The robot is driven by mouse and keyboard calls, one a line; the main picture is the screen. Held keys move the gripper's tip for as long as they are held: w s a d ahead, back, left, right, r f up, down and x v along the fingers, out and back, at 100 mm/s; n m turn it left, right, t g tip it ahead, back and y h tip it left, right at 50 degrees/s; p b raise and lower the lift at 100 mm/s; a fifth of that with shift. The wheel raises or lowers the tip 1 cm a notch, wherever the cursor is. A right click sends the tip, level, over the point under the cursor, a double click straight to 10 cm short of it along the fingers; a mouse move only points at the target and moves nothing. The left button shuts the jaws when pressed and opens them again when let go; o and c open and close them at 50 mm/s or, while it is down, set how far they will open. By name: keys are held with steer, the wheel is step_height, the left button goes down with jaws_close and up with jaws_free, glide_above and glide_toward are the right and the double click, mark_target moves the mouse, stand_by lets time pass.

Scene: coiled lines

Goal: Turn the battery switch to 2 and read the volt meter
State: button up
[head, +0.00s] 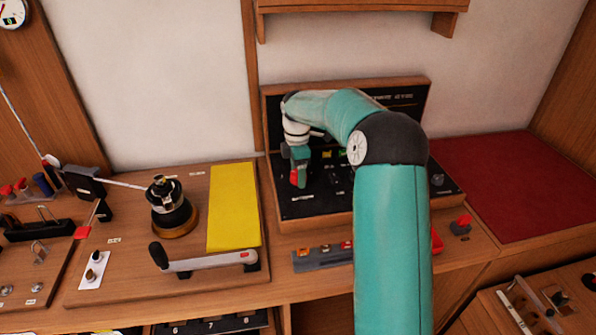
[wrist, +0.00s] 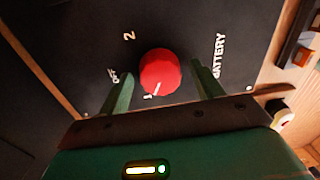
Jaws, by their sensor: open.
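The battery switch is a red round knob (wrist: 160,70) on a black panel, with labels OFF, 1, 2 and BATTERY around it in the wrist view. A short white mark on the knob's rim is on the side of the 1. My gripper (wrist: 162,76) is open, one green finger on each side of the knob; contact is unclear. In the head view my gripper (head: 300,171) is at the left part of the black panel (head: 315,205), and my arm covers much of the panel. No volt meter can be made out for certain.
A round white dial (head: 13,12) is cut off at the top left; its reading is unclear. Left of the panel are a yellow sheet (head: 233,205), a winch (head: 172,208) and a handle (head: 205,262). A shelf (head: 360,5) hangs above. A red surface (head: 530,185) lies clear at right.

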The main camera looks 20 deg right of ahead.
steer(key=shift+c, duration=0.3)
steer(key=c, duration=0.9)
steer(key=shift+c, duration=0.2)
